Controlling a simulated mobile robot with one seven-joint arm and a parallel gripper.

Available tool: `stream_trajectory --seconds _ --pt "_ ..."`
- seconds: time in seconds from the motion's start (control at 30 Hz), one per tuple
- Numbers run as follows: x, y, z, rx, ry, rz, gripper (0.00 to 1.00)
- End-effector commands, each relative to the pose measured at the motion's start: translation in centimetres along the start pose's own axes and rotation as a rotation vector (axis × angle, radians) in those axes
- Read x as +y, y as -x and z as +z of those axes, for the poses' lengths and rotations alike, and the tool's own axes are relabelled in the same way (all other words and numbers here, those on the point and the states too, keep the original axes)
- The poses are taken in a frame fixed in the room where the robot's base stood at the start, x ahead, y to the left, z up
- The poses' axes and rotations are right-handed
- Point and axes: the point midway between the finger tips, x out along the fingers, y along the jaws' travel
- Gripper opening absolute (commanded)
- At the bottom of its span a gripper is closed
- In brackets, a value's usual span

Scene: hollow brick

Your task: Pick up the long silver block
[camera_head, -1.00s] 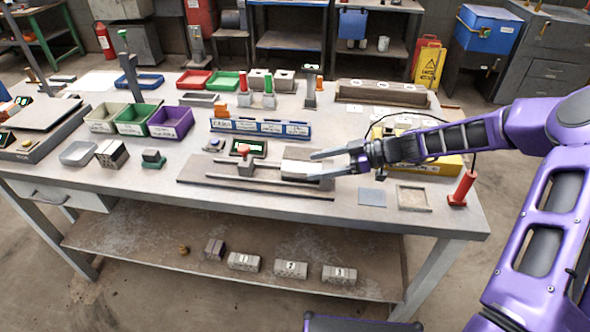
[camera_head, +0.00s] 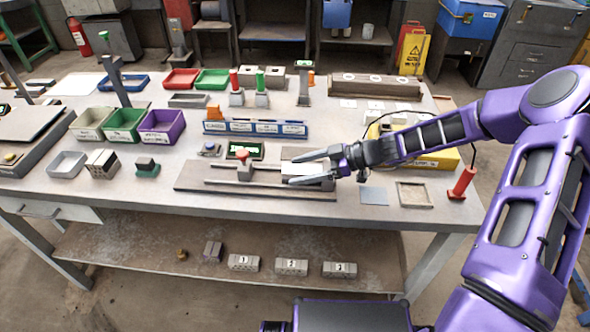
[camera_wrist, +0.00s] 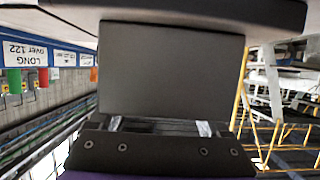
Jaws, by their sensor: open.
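The long silver block (camera_head: 305,168) is a pale, flat-topped bar at the right end of the measuring fixture (camera_head: 215,189). My gripper (camera_head: 292,170) comes in from the right, with one finger on the far side and one on the near side of the block. The jaws are open; I cannot tell whether either finger touches it. In the wrist view a plain grey face, apparently the block (camera_wrist: 170,68), fills the middle between dark gripper parts at top and bottom. The block's right end is hidden by my gripper in the head view.
The fixture's red-topped stop (camera_head: 244,158) stands left of the block. A blue labelled rack (camera_head: 255,130) runs behind. A yellow box (camera_head: 430,160) sits behind my forearm. A red post (camera_head: 462,183) and shallow tray (camera_head: 414,194) are at right. Numbered blocks (camera_head: 291,267) lie on the lower shelf.

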Motion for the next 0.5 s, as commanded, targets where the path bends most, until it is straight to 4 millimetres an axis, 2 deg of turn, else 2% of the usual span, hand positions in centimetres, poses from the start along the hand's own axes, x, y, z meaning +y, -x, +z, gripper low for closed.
stream_trajectory --seconds 0.37,0.5 --pt "-0.2 -0.03 0.19 0.0 0.0 0.001 0.8" --pt "-0.2 -0.04 0.17 0.0 0.0 0.001 0.58"
